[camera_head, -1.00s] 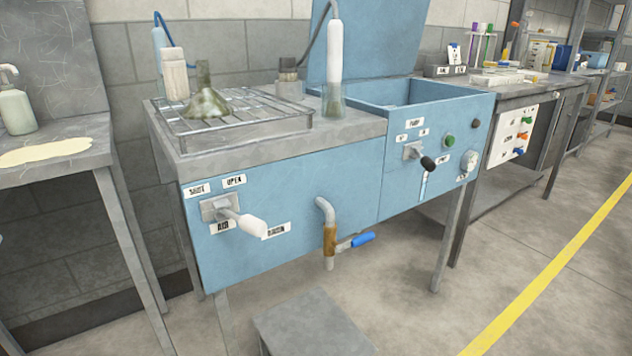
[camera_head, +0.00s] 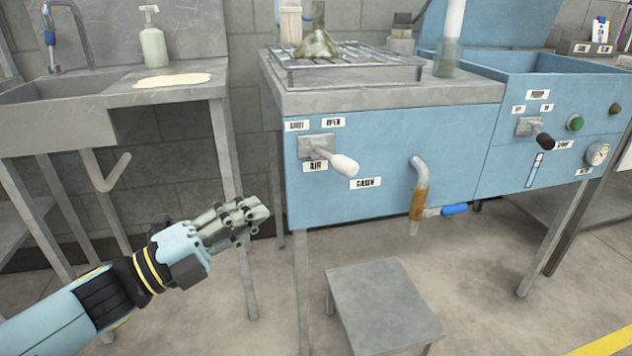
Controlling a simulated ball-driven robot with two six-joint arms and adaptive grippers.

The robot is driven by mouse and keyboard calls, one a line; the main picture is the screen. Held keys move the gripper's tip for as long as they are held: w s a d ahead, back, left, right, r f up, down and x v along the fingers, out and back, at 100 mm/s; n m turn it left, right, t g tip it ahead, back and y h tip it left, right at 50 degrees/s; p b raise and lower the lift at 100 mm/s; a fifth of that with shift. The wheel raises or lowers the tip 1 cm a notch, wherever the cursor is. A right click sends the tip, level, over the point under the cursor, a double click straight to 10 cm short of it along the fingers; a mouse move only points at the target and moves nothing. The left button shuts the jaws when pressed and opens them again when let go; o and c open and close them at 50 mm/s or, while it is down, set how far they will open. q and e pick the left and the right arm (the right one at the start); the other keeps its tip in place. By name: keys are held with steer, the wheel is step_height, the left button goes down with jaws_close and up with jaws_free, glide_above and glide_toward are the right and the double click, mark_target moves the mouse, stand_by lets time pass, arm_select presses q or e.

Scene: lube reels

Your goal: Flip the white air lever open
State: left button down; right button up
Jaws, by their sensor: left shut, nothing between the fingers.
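The white air lever (camera_head: 343,164) sticks out from a grey plate (camera_head: 315,145) on the blue front panel of the bench, above the AIR label (camera_head: 315,167). Its white handle points right and slightly down, towards the viewer. SHUT (camera_head: 297,126) and OPEN (camera_head: 333,122) labels sit above the plate. My right gripper is out of view.
A drain pipe with a blue-handled valve (camera_head: 454,210) hangs right of the lever. A black-knobbed pump lever (camera_head: 544,141) is farther right. A low grey stool (camera_head: 381,298) stands on the floor below. A sink bench (camera_head: 165,97) stands at the left.

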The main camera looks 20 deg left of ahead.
mark_target(339, 166)
arm_select(q)
steer(key=x, duration=1.2)
steer(key=shift+w+r, duration=0.1)
steer(key=shift+w, duration=0.05)
steer(key=shift+w+d+r, duration=0.1)
steer(key=shift+w+d, duration=0.3)
steer(key=shift+w, duration=0.1)
steer(key=shift+w+d+r, duration=0.1)
steer(key=shift+w+d, duration=0.05)
steer(key=shift+w+d+r+n+t+y+p, duration=0.15)
steer(key=shift+w+d+n+t+y+p, duration=0.45)
steer(key=shift+y, duration=0.3)
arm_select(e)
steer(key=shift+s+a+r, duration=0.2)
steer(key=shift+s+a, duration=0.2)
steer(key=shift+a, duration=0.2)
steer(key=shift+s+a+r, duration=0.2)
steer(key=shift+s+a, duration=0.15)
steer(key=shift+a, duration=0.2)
